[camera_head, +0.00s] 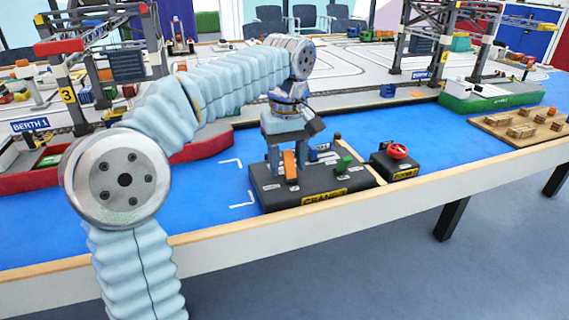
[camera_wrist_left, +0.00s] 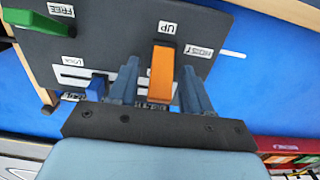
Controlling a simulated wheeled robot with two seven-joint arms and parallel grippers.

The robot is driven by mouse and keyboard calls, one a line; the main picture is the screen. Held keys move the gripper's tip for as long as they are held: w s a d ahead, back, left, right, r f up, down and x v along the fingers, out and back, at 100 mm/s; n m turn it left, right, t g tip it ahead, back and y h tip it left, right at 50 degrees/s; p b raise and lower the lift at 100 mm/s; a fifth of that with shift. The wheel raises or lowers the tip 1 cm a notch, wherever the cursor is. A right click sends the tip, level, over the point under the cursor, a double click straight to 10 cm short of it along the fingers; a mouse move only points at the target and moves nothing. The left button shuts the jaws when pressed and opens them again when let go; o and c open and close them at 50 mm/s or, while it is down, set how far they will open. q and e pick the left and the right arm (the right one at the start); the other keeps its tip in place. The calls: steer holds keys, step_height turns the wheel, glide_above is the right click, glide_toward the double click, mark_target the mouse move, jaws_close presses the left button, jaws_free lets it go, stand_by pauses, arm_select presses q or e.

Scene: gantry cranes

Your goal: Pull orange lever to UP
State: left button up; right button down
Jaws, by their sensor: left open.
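The black crane control box (camera_head: 315,190) stands on the blue table top near its front edge. The orange lever (camera_head: 290,164) rises from its left part; in the left wrist view the orange lever (camera_wrist_left: 162,72) has an UP label (camera_wrist_left: 168,27) at one end. My left gripper (camera_head: 288,172) points down over the box and is open, with one finger on each side of the orange lever. In the wrist view the fingers (camera_wrist_left: 160,85) show a gap to the lever. My right gripper is not in view.
A green lever (camera_head: 343,164) and a blue lever (camera_wrist_left: 97,87) are on the same box. A smaller box with a red knob (camera_head: 397,151) stands to the right. A wooden tray (camera_head: 515,131) lies farther right. Blue table top between is clear.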

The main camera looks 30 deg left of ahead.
arm_select(q)
steer(key=shift+c, duration=0.3)
jaws_close()
